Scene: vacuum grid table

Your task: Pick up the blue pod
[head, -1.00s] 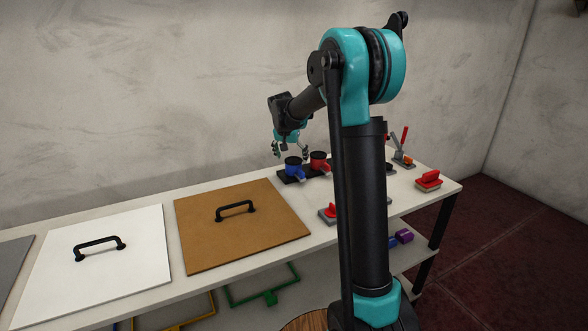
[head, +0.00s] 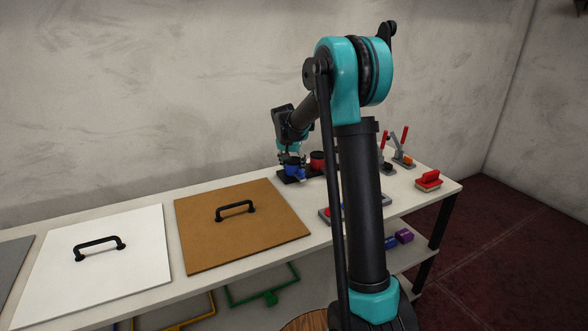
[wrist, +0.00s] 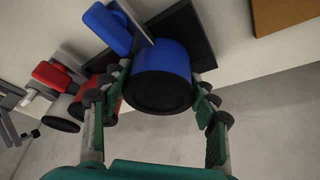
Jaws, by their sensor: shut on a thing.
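The blue pod (head: 295,171) sits on a dark base plate (head: 290,179) at the back of the table. In the wrist view the blue pod (wrist: 162,68) is a short cylinder with a black end and a blue lever on its side. My gripper (wrist: 160,106) has its fingers closed around the pod from both sides. In the head view my gripper (head: 291,158) comes down on the pod from above and partly covers it. Whether the pod has lifted off the plate cannot be told.
A red pod (head: 317,160) stands close beside the blue one; it also shows in the wrist view (wrist: 98,90). Toggle clamps (head: 402,160) and a red-handled block (head: 429,180) are to the right. A brown board (head: 240,245) and a white board (head: 100,270) with handles lie left.

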